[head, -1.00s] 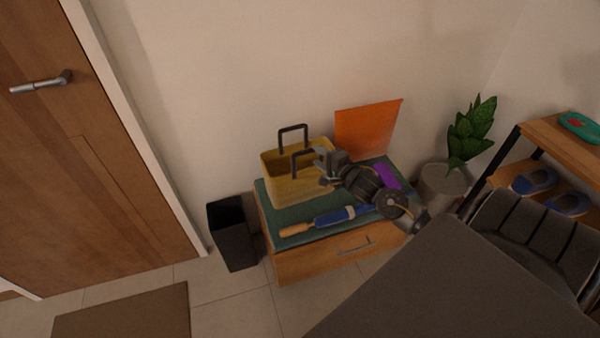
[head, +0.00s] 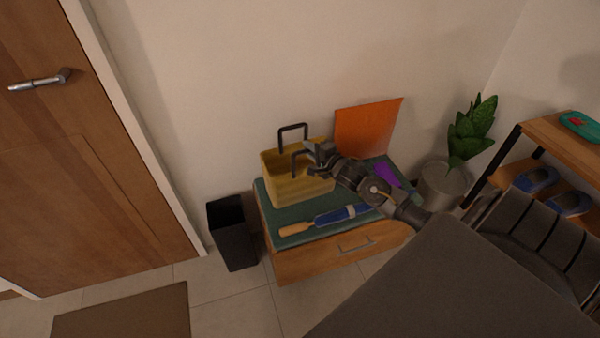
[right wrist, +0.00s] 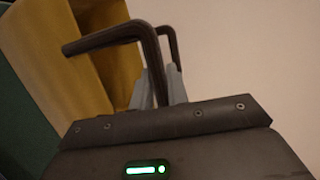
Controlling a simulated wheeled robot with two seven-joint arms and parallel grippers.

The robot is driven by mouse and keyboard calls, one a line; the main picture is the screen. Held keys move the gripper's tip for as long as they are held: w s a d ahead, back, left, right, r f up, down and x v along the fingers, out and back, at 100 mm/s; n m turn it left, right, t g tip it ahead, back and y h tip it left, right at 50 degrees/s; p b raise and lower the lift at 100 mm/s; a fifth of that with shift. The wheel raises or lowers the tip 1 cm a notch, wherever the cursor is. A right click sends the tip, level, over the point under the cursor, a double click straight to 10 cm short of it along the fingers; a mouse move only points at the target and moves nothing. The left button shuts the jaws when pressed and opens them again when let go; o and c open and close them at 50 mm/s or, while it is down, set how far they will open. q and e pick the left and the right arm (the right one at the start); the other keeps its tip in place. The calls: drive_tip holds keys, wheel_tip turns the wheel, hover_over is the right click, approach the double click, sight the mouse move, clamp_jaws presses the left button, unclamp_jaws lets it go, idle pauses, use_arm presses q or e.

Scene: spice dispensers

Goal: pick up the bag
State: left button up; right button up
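The bag (head: 296,187) is a yellow, box-shaped tote with two dark looped handles. It stands upright on the green top of a low cabinet in the head view. Its yellow side (right wrist: 60,60) shows at the left in the right wrist view. My right gripper (head: 313,160) is at the nearer handle, above the bag's right side. In the right wrist view its grey fingers (right wrist: 160,88) are close around one leg of that handle (right wrist: 152,55). Whether they are shut on it is unclear. My left gripper is not in view.
A blue tool with a wooden end (head: 325,218) lies along the front of the low cabinet (head: 330,258). An orange panel (head: 367,130) and a purple item (head: 386,174) are near the gripper's arm. A black bin (head: 233,236) stands left.

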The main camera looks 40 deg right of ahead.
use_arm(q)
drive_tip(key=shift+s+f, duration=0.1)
use_arm(e)
clamp_jaws()
drive_tip(key=shift+r, duration=0.15)
